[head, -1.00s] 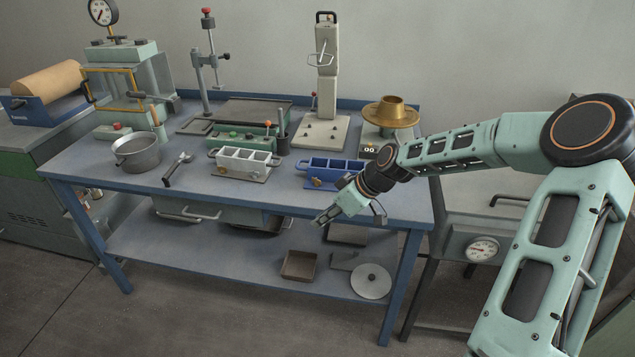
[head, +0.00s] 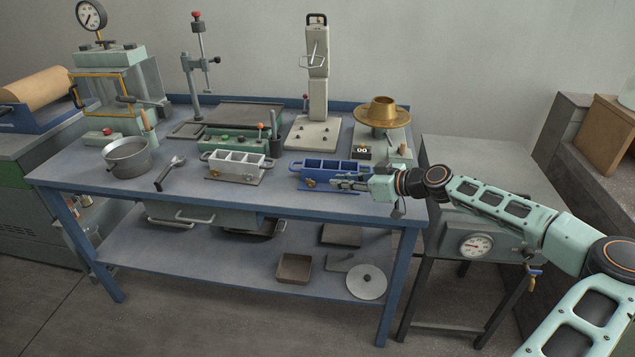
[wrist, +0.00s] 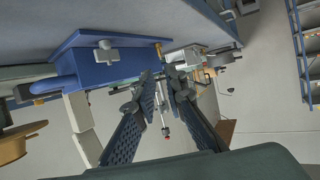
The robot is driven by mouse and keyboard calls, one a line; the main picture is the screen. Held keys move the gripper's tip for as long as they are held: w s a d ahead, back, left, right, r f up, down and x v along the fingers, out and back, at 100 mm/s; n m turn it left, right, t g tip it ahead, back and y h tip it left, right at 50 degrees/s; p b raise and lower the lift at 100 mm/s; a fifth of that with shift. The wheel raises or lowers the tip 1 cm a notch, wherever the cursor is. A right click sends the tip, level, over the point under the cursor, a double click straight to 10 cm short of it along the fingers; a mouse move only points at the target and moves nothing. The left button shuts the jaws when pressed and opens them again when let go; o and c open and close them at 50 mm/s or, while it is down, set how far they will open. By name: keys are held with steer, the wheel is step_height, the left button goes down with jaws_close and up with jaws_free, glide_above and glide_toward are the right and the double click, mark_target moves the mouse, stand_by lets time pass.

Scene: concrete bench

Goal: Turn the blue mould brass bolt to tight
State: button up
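The blue mould (head: 335,168) is a three-part blue box near the front right of the bench. Its brass bolt (head: 309,183) shows at the left of its front face. My gripper (head: 338,182) points left along that face, to the right of the bolt and apart from it. In the wrist view the blue mould (wrist: 110,67) is at upper left, with a small brass end (wrist: 158,48) past its far corner and a grey fitting (wrist: 106,52) on its face. My gripper (wrist: 163,80) is open there, with nothing between its fingers.
A pale mould (head: 237,166) with its own brass part stands to the left. Behind are a tall pale press (head: 317,85) and a brass dish (head: 382,112) on a base. A pan (head: 128,157) sits at the left.

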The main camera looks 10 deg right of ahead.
mark_target(317, 190)
steer(key=x, duration=0.9)
steer(key=shift+f, duration=0.1)
steer(key=shift+s, duration=0.1)
steer(key=shift+c, duration=0.3)
jaws_close()
